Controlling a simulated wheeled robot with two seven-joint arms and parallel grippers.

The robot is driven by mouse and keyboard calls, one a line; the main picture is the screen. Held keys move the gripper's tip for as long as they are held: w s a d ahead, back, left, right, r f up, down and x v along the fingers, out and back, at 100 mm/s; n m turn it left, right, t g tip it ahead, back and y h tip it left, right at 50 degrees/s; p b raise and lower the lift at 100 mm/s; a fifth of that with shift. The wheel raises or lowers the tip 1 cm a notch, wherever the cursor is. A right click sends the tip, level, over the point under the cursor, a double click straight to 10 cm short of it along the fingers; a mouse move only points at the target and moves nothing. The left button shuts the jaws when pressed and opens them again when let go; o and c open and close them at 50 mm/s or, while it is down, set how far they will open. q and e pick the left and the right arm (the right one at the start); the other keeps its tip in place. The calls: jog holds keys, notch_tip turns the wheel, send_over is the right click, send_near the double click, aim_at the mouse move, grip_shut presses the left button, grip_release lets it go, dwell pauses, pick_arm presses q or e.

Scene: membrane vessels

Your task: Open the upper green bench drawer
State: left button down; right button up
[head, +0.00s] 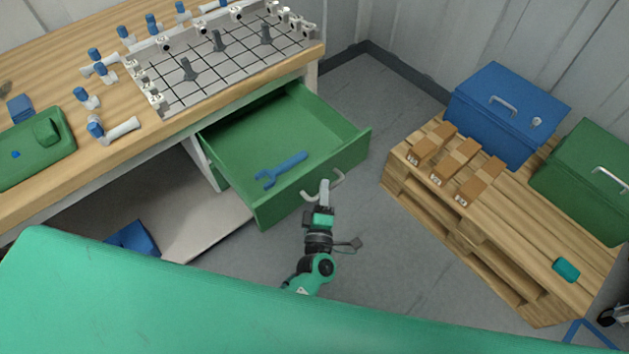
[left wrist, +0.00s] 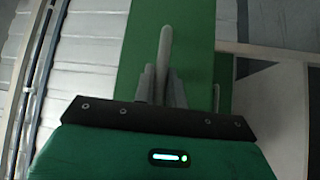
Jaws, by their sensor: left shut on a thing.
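The upper green bench drawer (head: 270,136) is pulled well out from under the wooden bench, and a blue wrench (head: 283,170) lies inside it. Its grey bar handle (head: 312,192) is on the front panel. My left gripper (head: 324,188) is at the handle, shut on it. In the left wrist view the fingers (left wrist: 161,84) close around the grey handle (left wrist: 165,48), with the green drawer front (left wrist: 190,30) behind. My right gripper is not in view.
The wooden bench (head: 60,195) carries a gridded plate (head: 225,60), pipe fittings and a green case (head: 25,160). A pallet (head: 500,240) on the right holds cardboard boxes, a blue toolbox (head: 490,125) and a green toolbox (head: 585,185). Grey floor lies between drawer and pallet.

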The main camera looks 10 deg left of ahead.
pick_arm(q)
jog(key=shift+s+d, duration=0.3)
jog(key=shift+d, duration=0.1)
jog(key=c, duration=1.5)
grip_release()
jog(key=shift+o, duration=0.2)
